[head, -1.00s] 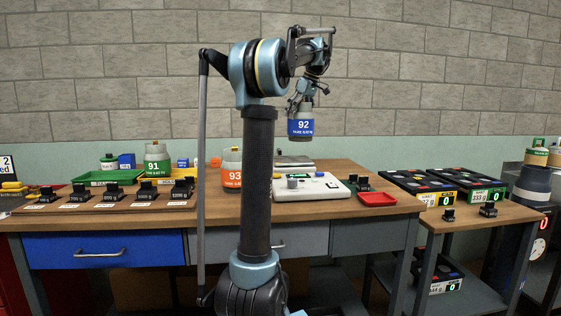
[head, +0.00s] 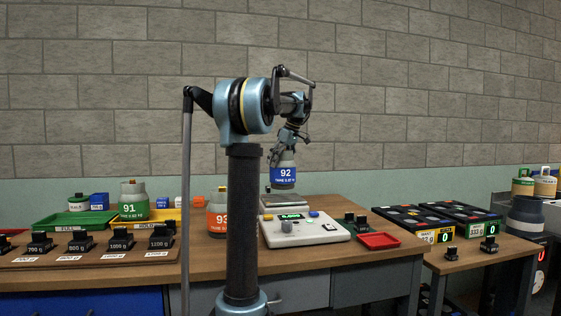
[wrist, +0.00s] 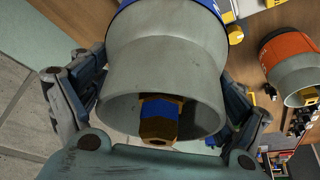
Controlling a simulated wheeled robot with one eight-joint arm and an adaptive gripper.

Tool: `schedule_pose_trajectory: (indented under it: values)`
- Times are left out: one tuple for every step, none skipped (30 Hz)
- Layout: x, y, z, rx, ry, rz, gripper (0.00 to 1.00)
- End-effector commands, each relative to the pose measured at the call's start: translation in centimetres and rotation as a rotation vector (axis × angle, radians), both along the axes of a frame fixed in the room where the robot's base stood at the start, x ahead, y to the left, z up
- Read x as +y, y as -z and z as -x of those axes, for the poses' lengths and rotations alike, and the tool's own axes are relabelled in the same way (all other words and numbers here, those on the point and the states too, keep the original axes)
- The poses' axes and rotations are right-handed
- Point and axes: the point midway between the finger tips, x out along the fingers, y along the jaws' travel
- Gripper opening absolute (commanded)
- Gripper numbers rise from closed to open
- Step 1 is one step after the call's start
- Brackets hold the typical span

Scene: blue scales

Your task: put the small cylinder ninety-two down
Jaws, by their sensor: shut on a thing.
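The small cylinder 92 (head: 283,176) is grey with a blue label and hangs upright in my gripper (head: 288,151). It is above the bench scale's plate (head: 284,201), and I cannot tell whether a small gap is left under it. In the wrist view my gripper's fingers stand on both sides of the grey collar of cylinder 92 (wrist: 170,75), with a brass valve inside it. The scale's white console (head: 303,231) with a green display is just in front of the plate.
The orange cylinder 93 (head: 217,213) stands left of the scale, partly behind my arm. Cylinder 91 (head: 133,200) stands by a yellow tray (head: 158,218), next to a green tray (head: 75,221). Black weights line the front left. A red dish (head: 379,240) lies right of the console.

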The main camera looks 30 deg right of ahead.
Motion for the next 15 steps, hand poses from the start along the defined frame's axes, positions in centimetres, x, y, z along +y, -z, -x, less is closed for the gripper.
schedule_pose_trajectory:
  values:
    - [0.1, 0.1, -0.1, -0.001, -0.001, 0.000, 0.24]
    - [0.1, 0.2, -0.1, -0.001, -0.002, -0.001, 0.24]
    - [0.2, 0.4, -0.1, -0.001, -0.002, -0.001, 0.24]
    - [0.2, 0.5, -0.1, -0.001, -0.003, 0.000, 0.24]
    - [0.2, 0.7, -0.1, -0.001, -0.003, 0.000, 0.24]
    - [0.3, 0.9, -0.1, -0.001, -0.003, 0.000, 0.24]
    - [0.3, 1.2, -0.1, -0.001, -0.003, 0.000, 0.24]
    - [0.3, 1.5, -0.1, -0.001, -0.003, 0.000, 0.24]
    - [0.3, 2.0, -0.1, -0.001, -0.004, 0.000, 0.24]
    - [0.3, 2.4, -0.1, -0.001, -0.004, 0.000, 0.24]
    - [0.3, 2.7, -0.2, -0.001, -0.004, 0.000, 0.24]
    - [0.3, 3.2, -0.1, -0.001, -0.004, 0.000, 0.24]
    - [0.3, 3.6, -0.1, -0.001, -0.004, 0.000, 0.24]
    - [0.3, 3.8, -0.1, -0.001, -0.004, 0.000, 0.24]
    - [0.3, 4.1, -0.1, -0.001, -0.004, 0.000, 0.24]
